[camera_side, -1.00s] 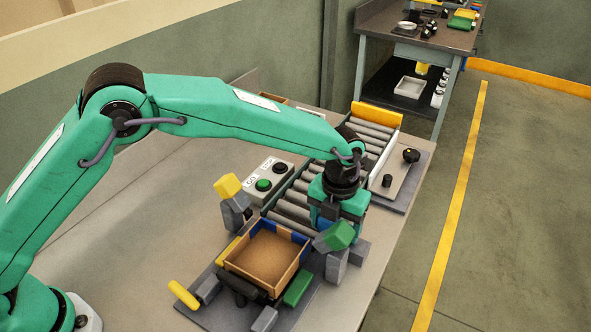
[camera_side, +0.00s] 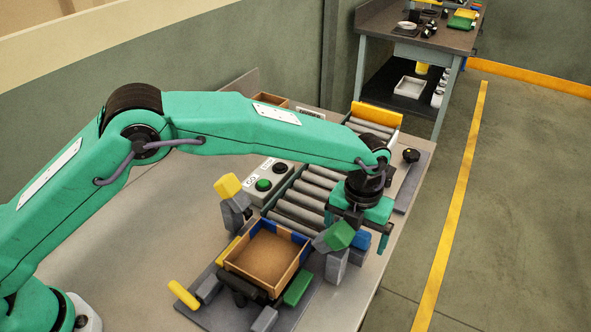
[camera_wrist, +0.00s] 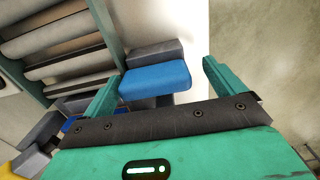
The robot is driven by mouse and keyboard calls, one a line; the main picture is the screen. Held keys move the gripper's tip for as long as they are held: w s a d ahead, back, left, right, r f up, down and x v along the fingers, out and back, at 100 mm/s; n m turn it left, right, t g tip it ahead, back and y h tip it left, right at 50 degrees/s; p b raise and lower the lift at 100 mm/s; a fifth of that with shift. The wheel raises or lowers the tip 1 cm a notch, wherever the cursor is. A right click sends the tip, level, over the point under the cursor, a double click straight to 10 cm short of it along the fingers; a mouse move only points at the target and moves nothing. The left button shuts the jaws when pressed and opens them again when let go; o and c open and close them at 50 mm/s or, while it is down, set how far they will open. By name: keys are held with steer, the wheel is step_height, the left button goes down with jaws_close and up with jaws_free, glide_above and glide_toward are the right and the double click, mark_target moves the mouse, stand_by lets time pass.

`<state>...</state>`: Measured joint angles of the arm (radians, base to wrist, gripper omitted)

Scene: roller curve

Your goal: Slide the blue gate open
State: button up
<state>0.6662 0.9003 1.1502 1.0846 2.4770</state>
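A blue block (camera_side: 361,240), which looks like the gate's handle, sits on a grey block at the right of the roller line. In the wrist view the blue block (camera_wrist: 155,82) lies between my two green fingers. My gripper (camera_wrist: 160,72) is open, with a gap at the right finger; the left finger is close to or overlaps the block. In the side view my gripper (camera_side: 356,232) is low over the block. Blue bar parts (camera_side: 264,225) show between the rollers and a brown open box (camera_side: 270,252). The middle of the bar's link to the handle is hidden.
Rollers (camera_side: 305,200) run behind the box to a yellow end stop (camera_side: 376,114). A tilted green block (camera_side: 338,235) on a grey post stands close left of my gripper. A button box (camera_side: 264,182) and a yellow-topped grey post (camera_side: 228,186) are left. Open floor lies right.

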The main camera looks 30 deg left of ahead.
steer(key=shift+r, duration=0.1)
steer(key=shift+r, duration=3.85)
steer(key=shift+a, duration=0.1)
steer(key=shift+a+r, duration=0.15)
steer(key=shift+r, duration=0.05)
steer(key=s+a+r+n+t+h, duration=0.1)
steer(key=s+a+r+n, duration=0.2)
steer(key=a+r+n, duration=0.55)
steer(key=s+a+r+n+t, duration=0.25)
steer(key=a+r+n, duration=0.35)
steer(key=a+n, duration=0.5)
steer(key=s+a+f+n+t+y, duration=0.1)
steer(key=s+a+f+n+t, duration=0.1)
steer(key=s+a+n, duration=1.4)
steer(key=s+a, duration=0.1)
steer(key=s, duration=0.2)
steer(key=shift+s+f, duration=0.15)
steer(key=shift+f, duration=0.1)
